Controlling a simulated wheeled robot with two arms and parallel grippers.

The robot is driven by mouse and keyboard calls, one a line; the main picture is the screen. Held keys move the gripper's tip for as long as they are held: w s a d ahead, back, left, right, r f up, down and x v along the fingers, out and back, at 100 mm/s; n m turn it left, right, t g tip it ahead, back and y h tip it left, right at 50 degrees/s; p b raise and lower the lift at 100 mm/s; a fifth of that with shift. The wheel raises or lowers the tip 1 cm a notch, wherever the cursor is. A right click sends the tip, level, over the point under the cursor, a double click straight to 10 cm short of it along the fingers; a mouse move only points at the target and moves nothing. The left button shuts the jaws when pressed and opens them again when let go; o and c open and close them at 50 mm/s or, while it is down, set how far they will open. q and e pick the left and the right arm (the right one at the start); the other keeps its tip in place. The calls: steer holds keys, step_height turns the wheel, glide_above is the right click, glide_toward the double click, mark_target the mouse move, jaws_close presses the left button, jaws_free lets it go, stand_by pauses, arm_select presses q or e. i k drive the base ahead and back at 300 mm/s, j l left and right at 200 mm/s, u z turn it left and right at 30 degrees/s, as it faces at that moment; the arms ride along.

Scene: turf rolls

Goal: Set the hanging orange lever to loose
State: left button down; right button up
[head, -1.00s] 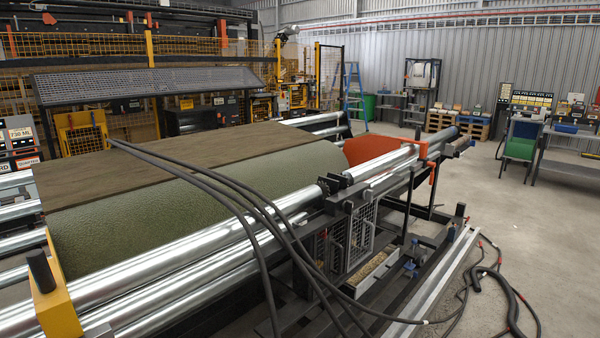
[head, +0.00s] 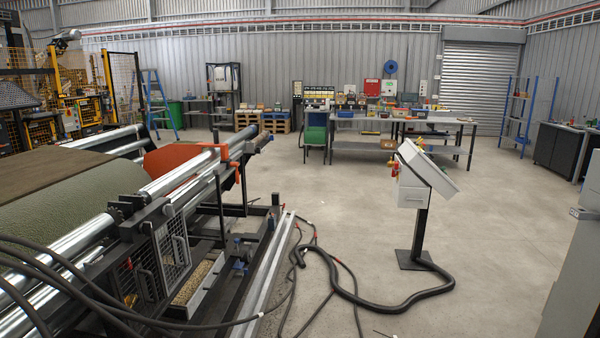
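A small orange part (head: 237,174) hangs at the right end of the chrome rollers on the turf machine, below the roller end. It looks like the hanging orange lever, but it is small and its setting cannot be read from here. A larger orange-red curved plate (head: 172,158) sits behind the rollers to its left. Neither of my grippers shows in the head view.
The turf machine's chrome roller (head: 180,178) and frame fill the left. Black hoses (head: 365,298) lie on the floor up to a control pedestal (head: 421,215). A grey cabinet (head: 575,280) stands at the right edge. The concrete floor between is mostly clear.

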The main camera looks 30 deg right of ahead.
mark_target(235, 164)
steer(key=z, duration=0.45)
steer(key=i+l, duration=0.2)
steer(key=i, duration=0.35)
steer(key=i+l, duration=0.2)
steer(key=i, duration=0.35)
steer(key=i+l, duration=0.2)
steer(key=i, duration=0.35)
steer(key=i+l, duration=0.2)
steer(key=i, duration=0.35)
steer(key=i+l, duration=0.2)
steer(key=i, duration=0.35)
steer(key=i+l, duration=0.2)
steer(key=i, duration=0.35)
